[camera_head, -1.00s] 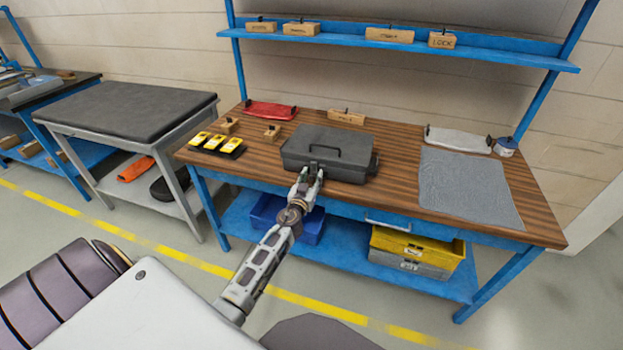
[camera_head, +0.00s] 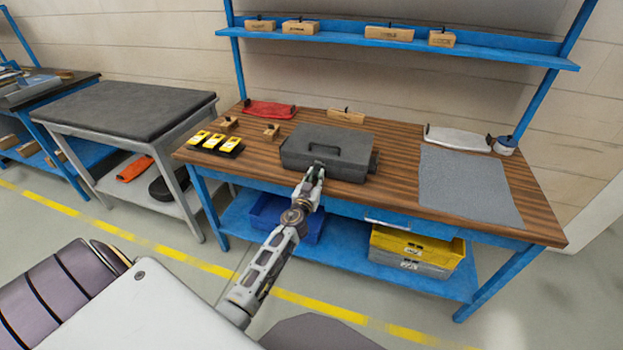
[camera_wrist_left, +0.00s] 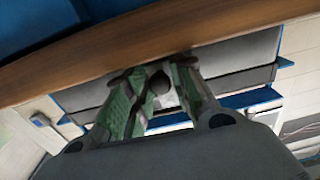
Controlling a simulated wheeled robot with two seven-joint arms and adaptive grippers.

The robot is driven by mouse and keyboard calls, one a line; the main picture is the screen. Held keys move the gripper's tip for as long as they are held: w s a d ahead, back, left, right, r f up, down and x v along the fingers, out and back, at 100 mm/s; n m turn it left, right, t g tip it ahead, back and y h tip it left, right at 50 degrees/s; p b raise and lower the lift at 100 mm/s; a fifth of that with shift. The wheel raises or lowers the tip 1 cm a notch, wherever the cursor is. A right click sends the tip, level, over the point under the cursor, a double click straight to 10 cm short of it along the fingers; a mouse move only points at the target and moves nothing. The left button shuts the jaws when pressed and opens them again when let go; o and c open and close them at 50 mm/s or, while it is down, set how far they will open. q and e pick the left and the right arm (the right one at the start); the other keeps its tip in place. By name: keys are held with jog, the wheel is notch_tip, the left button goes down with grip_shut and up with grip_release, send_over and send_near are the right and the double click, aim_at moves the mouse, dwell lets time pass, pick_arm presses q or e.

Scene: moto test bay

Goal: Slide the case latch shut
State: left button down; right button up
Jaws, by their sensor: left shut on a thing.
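The dark grey case (camera_head: 327,147) lies closed on the wooden workbench, its handle folded on the lid. My left gripper (camera_head: 317,170) is at the case's front face, near the middle, with the arm reaching up from below. In the left wrist view, the gripper (camera_wrist_left: 160,90) has its two green-padded fingers closed around a small dark round knob (camera_wrist_left: 160,82), which appears to be the case latch. The grey case front (camera_wrist_left: 235,62) spans behind the fingers. The fingers hide much of the latch, so its slide position cannot be told. My right gripper is out of view.
Blue and yellow bins (camera_head: 415,245) sit on the lower shelf.

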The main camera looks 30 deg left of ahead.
pick_arm(q)
jog(key=shift+w+d, duration=0.2)
jog(key=shift+d, duration=0.65)
jog(key=c, duration=1.5)
grip_release()
jog(key=shift+d, duration=0.1)
jog(key=shift+c, duration=0.2)
jog(key=shift+o, duration=1)
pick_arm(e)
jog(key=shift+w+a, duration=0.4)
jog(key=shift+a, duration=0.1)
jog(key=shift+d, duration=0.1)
pick_arm(q)
jog(key=v, duration=0.7)
jog(key=shift+s, duration=0.2)
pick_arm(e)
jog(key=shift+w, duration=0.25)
